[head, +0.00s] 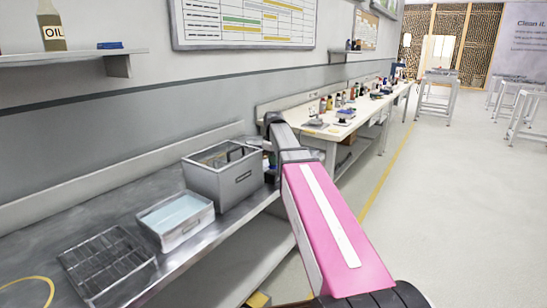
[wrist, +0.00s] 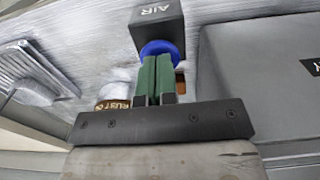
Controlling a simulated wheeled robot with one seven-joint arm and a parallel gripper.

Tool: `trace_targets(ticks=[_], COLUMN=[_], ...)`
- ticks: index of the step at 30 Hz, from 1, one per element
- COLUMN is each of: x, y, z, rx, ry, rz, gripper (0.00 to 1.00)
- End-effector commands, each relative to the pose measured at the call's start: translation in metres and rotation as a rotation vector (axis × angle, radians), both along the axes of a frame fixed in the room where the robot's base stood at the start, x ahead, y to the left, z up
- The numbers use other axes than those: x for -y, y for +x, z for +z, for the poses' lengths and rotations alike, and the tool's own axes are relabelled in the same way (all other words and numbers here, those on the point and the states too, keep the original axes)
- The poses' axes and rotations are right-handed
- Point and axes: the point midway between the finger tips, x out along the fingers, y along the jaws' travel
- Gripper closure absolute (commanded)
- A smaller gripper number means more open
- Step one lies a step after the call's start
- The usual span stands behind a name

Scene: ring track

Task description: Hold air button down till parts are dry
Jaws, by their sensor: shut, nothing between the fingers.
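In the wrist view, a dark box marked AIR (wrist: 156,24) is at the top, with a round blue button (wrist: 160,48) facing my gripper. My gripper (wrist: 154,62) is shut, its two green fingers together and empty. The fingertips overlap the lower part of the button and seem to touch it; I cannot tell how far it is pressed.
A tray of pale blue liquid (head: 159,237) and a wire rack (head: 76,262) stand on the metal bench (head: 150,190). In the wrist view, a jar with a rust label (wrist: 112,105) is left of my fingers and a grey wall (wrist: 255,80) close right.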

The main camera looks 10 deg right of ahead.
Motion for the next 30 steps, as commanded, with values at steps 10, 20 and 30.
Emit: trace_targets(ticks=[10,20,30], x=[0.000,0.000,0.000], y=[0.000,0.000,-0.001], z=[-0.002,-0.020,-0.022], rx=[0.000,-0.001,-0.004], ry=[0.000,0.000,0.000], rz=[0.000,0.000,0.000], gripper=[1.00,1.00,1.00])
